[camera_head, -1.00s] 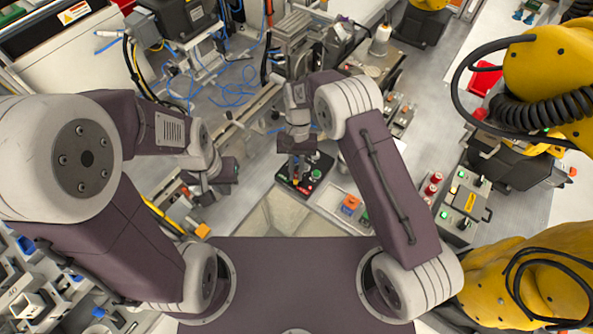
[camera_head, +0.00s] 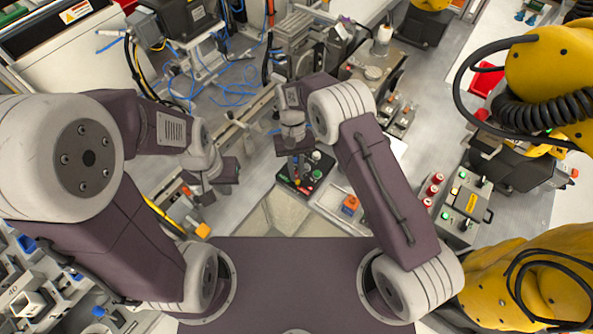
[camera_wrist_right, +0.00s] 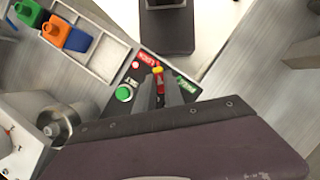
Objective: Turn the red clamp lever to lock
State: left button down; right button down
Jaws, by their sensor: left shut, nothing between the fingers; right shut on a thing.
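A black control box (camera_head: 284,180) stands just ahead of my base, with buttons and coloured labels on top. My right gripper (camera_head: 297,180) points down onto it and is shut on the clamp lever. In the right wrist view, a small red-and-yellow lever tip (camera_wrist_right: 157,70) shows at the ends of the two grey fingers (camera_wrist_right: 160,88). The rest of the lever is hidden by them. My left gripper (camera_head: 207,194) is shut and empty, well to the left of the box.
A tray with an orange block (camera_head: 350,204) and a blue block (camera_wrist_right: 76,40) sits beside the box. A green button (camera_wrist_right: 123,93) is close to my right fingers. A control panel (camera_head: 464,203) and yellow robot arms (camera_head: 540,80) stand on the right.

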jog(key=c, duration=1.4)
grip_release()
jog(key=shift+c, duration=0.2)
jog(key=shift+w+r, duration=0.25)
jog(key=shift+r, duration=0.05)
jog(key=b+v, duration=0.1)
jog(key=v, duration=0.7)
jog(key=shift+r+b, duration=0.3)
